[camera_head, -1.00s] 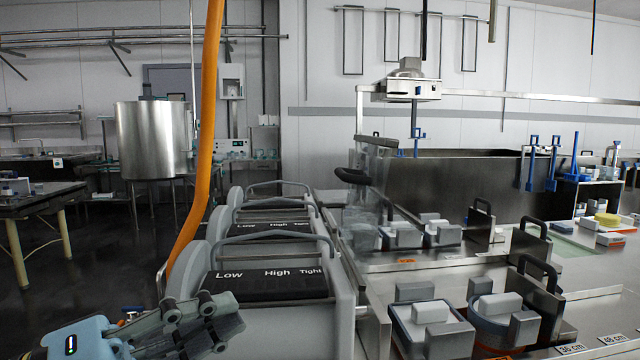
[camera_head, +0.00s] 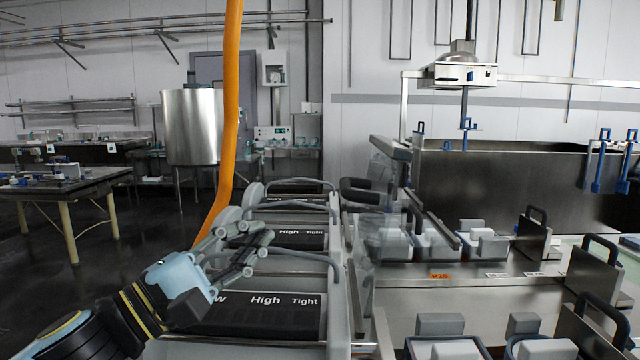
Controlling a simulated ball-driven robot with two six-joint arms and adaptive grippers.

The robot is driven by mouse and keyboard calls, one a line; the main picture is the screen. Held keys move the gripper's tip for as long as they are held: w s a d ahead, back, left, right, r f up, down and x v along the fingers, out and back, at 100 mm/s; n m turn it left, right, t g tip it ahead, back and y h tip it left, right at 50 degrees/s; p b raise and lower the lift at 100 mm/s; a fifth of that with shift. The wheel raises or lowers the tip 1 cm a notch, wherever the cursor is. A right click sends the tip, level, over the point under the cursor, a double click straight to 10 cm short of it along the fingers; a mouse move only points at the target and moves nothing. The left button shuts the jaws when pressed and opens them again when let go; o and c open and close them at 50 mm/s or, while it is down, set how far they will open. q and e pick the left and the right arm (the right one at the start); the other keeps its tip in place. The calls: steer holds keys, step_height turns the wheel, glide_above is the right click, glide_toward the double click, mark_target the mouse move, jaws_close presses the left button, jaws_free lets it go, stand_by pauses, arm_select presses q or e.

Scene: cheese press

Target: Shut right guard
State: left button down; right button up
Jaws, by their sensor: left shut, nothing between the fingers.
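The cheese press shows as a row of grey units with rounded sides. The nearest unit has a dark panel (camera_head: 252,318) marked Low, High and Tight, with Low partly covered by my arm. A grey bar handle (camera_head: 300,253) spans above that panel, and a similar bar (camera_head: 285,206) spans the unit behind. A see-through, blurry panel (camera_head: 382,215) stands upright to the right of the row; I cannot tell whether it is the right guard. My left gripper (camera_head: 264,247) is shut and empty, above the nearest unit near the left part of its bar. My right gripper is out of view.
An orange hose (camera_head: 231,110) hangs down just behind my left gripper. A steel counter (camera_head: 455,300) at right carries white and grey moulds with black-handled plates (camera_head: 598,265). A steel vat (camera_head: 500,185) stands behind. Dark floor is open at left.

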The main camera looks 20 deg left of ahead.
arm_select(q)
steer(key=w+d+r+p, duration=0.4)
steer(key=w+d+p, duration=0.2)
steer(key=w, duration=0.1)
steer(key=shift+w+d, duration=0.2)
steer(key=shift+d, duration=0.15)
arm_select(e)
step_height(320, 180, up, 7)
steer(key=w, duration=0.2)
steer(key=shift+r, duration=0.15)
